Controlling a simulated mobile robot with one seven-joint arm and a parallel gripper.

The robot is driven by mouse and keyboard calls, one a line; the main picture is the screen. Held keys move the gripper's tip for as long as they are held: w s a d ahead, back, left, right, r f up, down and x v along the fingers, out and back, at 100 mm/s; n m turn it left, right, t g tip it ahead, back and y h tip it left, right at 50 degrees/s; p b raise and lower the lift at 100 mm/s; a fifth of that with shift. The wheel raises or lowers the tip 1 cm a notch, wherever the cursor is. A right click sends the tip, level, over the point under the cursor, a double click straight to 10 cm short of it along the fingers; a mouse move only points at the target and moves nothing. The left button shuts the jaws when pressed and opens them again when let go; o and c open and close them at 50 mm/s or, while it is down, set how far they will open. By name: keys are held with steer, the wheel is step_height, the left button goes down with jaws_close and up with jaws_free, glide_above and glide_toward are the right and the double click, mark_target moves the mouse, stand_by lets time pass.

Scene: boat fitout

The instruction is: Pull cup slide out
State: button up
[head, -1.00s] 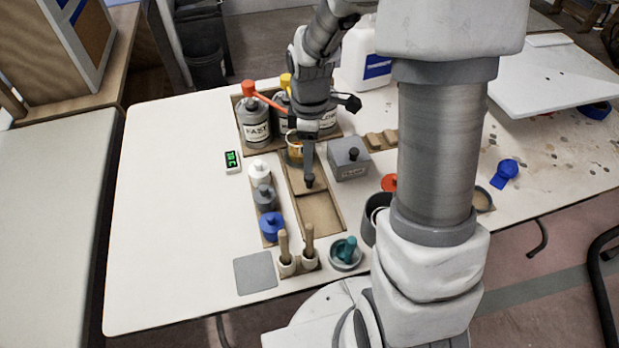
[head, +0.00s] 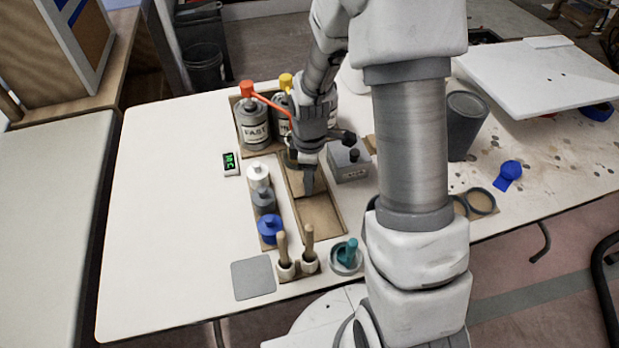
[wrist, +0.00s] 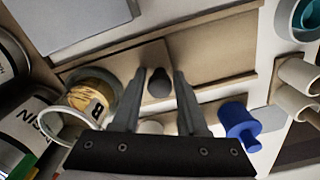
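The cup slide is a wooden board (head: 299,186) in a shallow wooden track (head: 321,214) on the table, and its dark knob (wrist: 159,83) shows in the wrist view. A pale cup (wrist: 66,122) with amber contents and a dark letter on its label sits at the slide's far end; my gripper hides most of it in the head view. My gripper (head: 308,190) points down over the board. In the wrist view its fingers (wrist: 160,80) are apart, one on each side of the knob, with narrow gaps visible. Contact is not clear.
Labelled cans (head: 253,125) stand behind the slide. A grey box (head: 348,162) with a black knob is close at right. White, grey and blue knobbed pots (head: 270,229) line the left side. Brushes (head: 309,245) and a teal-topped bowl (head: 346,257) stand in front.

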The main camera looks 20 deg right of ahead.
jaws_close()
stand_by(1.1)
